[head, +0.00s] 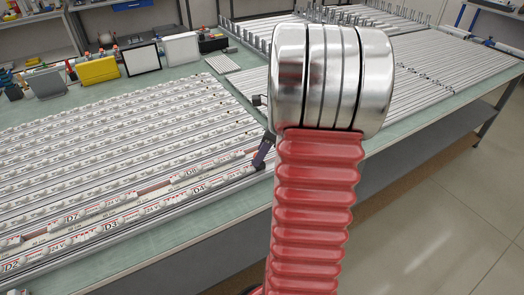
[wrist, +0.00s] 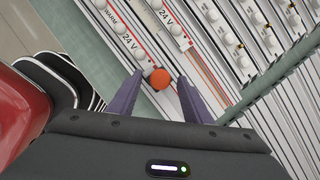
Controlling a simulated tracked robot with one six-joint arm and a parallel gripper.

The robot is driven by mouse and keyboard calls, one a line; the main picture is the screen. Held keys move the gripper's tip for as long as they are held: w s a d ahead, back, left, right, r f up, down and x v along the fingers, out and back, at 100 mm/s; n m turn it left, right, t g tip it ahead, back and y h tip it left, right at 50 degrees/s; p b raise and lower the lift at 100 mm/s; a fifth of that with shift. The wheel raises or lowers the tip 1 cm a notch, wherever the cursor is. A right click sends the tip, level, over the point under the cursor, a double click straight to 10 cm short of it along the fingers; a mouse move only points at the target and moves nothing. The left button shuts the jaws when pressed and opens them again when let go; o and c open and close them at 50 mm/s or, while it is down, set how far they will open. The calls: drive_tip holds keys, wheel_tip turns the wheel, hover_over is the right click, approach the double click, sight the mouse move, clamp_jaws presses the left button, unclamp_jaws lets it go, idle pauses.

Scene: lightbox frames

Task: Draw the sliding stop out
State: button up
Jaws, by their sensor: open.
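My gripper (wrist: 160,76) is open, with one dark purple finger on each side of this piece. I cannot tell whether either finger touches it. In the head view a fingertip of my gripper (head: 264,150) shows near the right end of the labelled strips (head: 190,187); the orange piece is not visible there, and my red and metal arm covers part of that area.
The green bench (head: 160,262) carries many parallel strips, with bare room along its front edge. A yellow box (head: 97,70), a framed white panel (head: 141,58) and a white box (head: 181,49) stand behind them. More metal profiles (head: 430,65) lie at the right.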

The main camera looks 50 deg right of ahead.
drive_tip(key=shift+c, duration=0.2)
clamp_jaws()
idle(0.3)
